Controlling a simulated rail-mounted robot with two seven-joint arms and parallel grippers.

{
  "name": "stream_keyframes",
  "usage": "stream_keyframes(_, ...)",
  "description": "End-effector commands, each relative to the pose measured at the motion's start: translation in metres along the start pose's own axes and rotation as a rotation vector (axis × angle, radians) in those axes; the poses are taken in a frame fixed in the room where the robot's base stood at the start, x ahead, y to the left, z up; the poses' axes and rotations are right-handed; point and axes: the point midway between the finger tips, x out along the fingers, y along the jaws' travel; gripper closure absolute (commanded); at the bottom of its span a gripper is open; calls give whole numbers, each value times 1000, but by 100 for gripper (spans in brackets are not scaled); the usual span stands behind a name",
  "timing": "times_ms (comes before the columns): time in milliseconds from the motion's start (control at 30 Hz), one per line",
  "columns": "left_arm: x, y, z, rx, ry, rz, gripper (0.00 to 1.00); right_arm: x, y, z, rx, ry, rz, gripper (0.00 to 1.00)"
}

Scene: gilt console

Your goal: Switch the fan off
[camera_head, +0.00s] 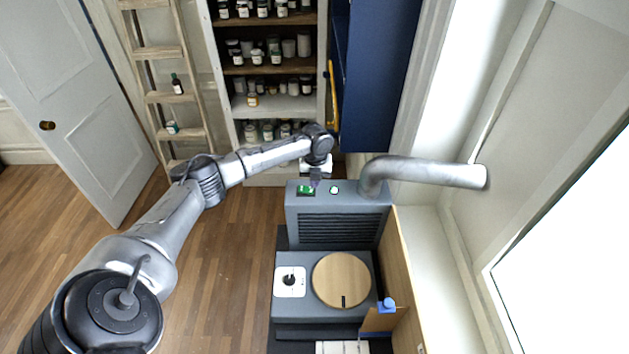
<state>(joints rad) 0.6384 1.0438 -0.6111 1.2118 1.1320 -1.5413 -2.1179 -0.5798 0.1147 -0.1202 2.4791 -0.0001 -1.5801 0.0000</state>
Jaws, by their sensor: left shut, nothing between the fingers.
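The fan unit (340,205) is a grey box with a dark slatted grille, and a thick grey duct (425,172) rises from it to the right. On its top are a green switch (307,190) and a small round white button (334,190). My left arm reaches in from the left. My left gripper (315,181) is shut and empty, pointing down just above the green switch; I cannot tell whether it touches it. My right gripper is not in view.
A grey stand with a round wooden disc (341,279) and a white dial panel (290,282) is in front of the unit. Behind are shelves of jars (270,70), a blue cabinet door (378,75) and a wooden ladder (160,97). Floor at left is clear.

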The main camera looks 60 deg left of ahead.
Motion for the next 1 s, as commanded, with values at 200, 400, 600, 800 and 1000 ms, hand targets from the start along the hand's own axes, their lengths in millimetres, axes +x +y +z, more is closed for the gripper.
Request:
stream_keyframes(200, -33, -2, 1, -3, -3, -5, 100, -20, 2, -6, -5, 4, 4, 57)
stream_keyframes(400, -73, -8, 1, -3, -3, -3, 100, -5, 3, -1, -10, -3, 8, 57)
stream_keyframes(600, -103, -13, 1, -4, -1, -3, 100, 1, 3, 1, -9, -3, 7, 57)
stream_keyframes(800, -119, -15, 1, -4, 0, -2, 100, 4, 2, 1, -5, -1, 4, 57)
stream_keyframes(1000, -123, -15, 0, -4, 0, 0, 100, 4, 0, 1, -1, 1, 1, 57)
